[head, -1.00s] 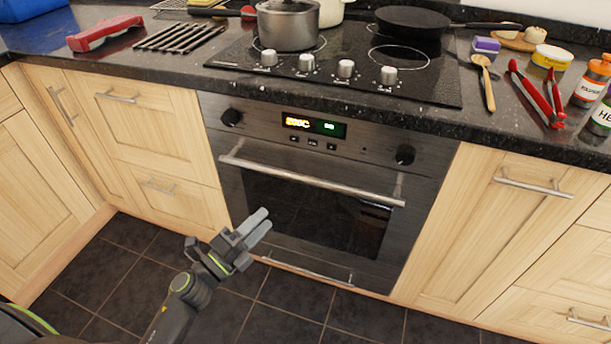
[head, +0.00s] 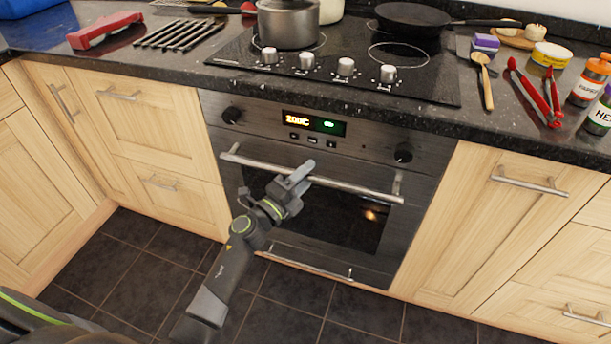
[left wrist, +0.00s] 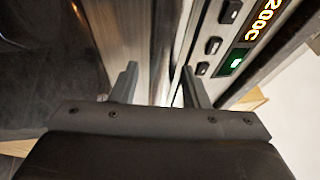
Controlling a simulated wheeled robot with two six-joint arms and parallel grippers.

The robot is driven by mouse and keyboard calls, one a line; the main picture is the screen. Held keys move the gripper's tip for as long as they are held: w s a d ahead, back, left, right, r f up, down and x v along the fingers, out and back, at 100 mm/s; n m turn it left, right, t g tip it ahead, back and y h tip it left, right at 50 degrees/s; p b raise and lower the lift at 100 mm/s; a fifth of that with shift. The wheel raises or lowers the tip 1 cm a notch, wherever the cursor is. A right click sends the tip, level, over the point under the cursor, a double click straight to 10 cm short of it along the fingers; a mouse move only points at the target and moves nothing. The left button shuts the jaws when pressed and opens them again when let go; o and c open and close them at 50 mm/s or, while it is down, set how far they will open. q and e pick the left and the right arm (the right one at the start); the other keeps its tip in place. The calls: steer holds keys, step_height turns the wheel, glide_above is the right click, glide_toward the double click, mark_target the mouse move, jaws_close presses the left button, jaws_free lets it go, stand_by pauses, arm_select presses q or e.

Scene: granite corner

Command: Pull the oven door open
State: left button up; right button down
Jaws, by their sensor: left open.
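The oven door (head: 335,233) is shut, with a dark glass pane. Its long silver bar handle (head: 355,188) runs across the top of the door. My left gripper (head: 299,176) is at the middle of the handle, its fingers covering a short part of the bar. In the left wrist view the two fingers (left wrist: 160,84) are apart, with a pale metal strip, seemingly the handle, between and beyond them. I cannot tell whether they touch it. My right gripper is not in view.
The oven panel (head: 313,126) shows 200C between two dark knobs. Above it is a hob (head: 430,85) with a pot (head: 288,25) and a black pan (head: 412,20). Wooden cupboards flank the oven. The tiled floor (head: 130,265) in front is clear.

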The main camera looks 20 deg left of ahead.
arm_select(q)
steer(key=c, duration=0.9)
steer(key=shift+f, duration=0.1)
